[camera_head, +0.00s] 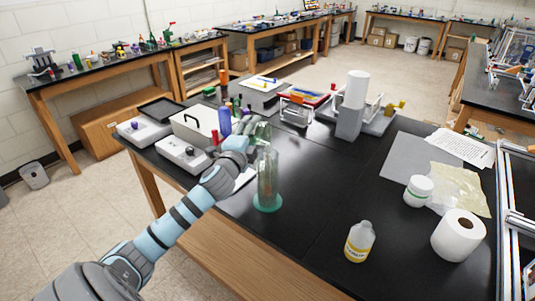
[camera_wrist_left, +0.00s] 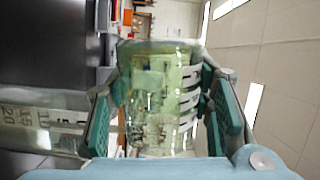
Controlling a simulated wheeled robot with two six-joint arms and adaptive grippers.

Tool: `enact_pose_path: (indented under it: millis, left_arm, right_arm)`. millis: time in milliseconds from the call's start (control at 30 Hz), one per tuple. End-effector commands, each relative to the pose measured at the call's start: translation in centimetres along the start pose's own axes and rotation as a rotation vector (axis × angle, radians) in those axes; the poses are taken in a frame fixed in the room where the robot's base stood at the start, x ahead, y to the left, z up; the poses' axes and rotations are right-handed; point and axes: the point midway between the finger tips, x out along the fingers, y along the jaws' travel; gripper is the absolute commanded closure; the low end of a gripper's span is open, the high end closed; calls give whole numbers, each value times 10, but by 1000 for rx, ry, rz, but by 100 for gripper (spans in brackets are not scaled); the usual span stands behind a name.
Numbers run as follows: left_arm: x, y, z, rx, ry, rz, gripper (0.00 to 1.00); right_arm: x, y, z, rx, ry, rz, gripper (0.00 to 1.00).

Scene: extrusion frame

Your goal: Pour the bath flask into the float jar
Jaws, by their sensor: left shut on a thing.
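My left gripper (camera_head: 250,138) is shut on the bath flask (camera_head: 263,131), a clear greenish glass vessel. The flask is held tilted, just above and behind the float jar (camera_head: 268,180). The jar is a tall clear glass cylinder on a round green foot, upright on the black table. In the left wrist view the flask (camera_wrist_left: 162,95) fills the space between the fingers (camera_wrist_left: 165,118). The jar (camera_wrist_left: 40,128) shows at the left with printed scale numbers. I cannot tell how much liquid is in either vessel. My right gripper is not in view.
Grey instruments (camera_head: 185,153) and a purple bottle (camera_head: 224,122) stand behind and left of the gripper. A yellow-labelled bottle (camera_head: 359,243), a white jar (camera_head: 418,191) and a paper roll (camera_head: 459,236) stand to the right. The black table (camera_head: 315,195) is clear right of the float jar.

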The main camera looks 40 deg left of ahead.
Motion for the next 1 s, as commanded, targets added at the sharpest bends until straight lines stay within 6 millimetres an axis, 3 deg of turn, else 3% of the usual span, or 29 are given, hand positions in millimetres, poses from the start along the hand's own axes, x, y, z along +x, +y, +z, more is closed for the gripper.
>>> enact_pose_path:
  millis: [1000]
  left_arm:
    - [-1, -2, -4, 120, 2, -24, 88]
  right_arm:
    - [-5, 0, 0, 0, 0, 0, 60]
